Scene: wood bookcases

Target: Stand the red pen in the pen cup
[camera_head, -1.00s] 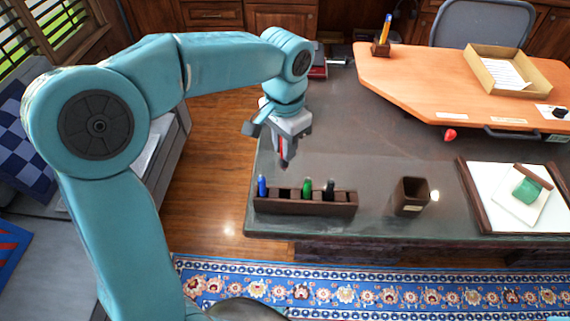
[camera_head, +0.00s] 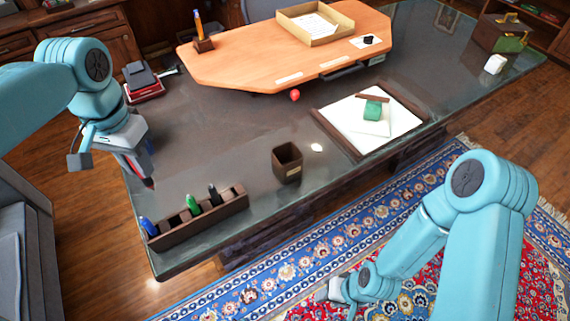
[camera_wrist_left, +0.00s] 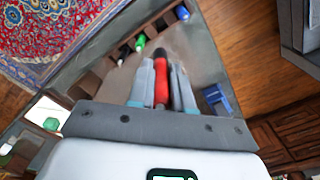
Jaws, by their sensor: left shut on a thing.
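The red pen (camera_wrist_left: 161,84) is between the fingers of my left gripper (camera_wrist_left: 161,92), which is shut on it. In the head view my left gripper (camera_head: 143,172) is above the dark desk, just behind the pen rack; a dark red tip shows at its fingers. The pen cup (camera_head: 287,163), a dark brown square holder with an open top, stands on the desk to the right of the rack and looks empty. My right gripper (camera_head: 334,291) is low over the rug, away from the desk; its fingers are too small to read.
A slotted pen rack (camera_head: 228,207) at the desk's front edge holds a blue pen (camera_head: 149,227), a green pen (camera_head: 193,205) and a black pen (camera_head: 214,194). A small white object (camera_head: 317,148) lies right of the cup. A paper tray (camera_head: 332,112) is farther right.

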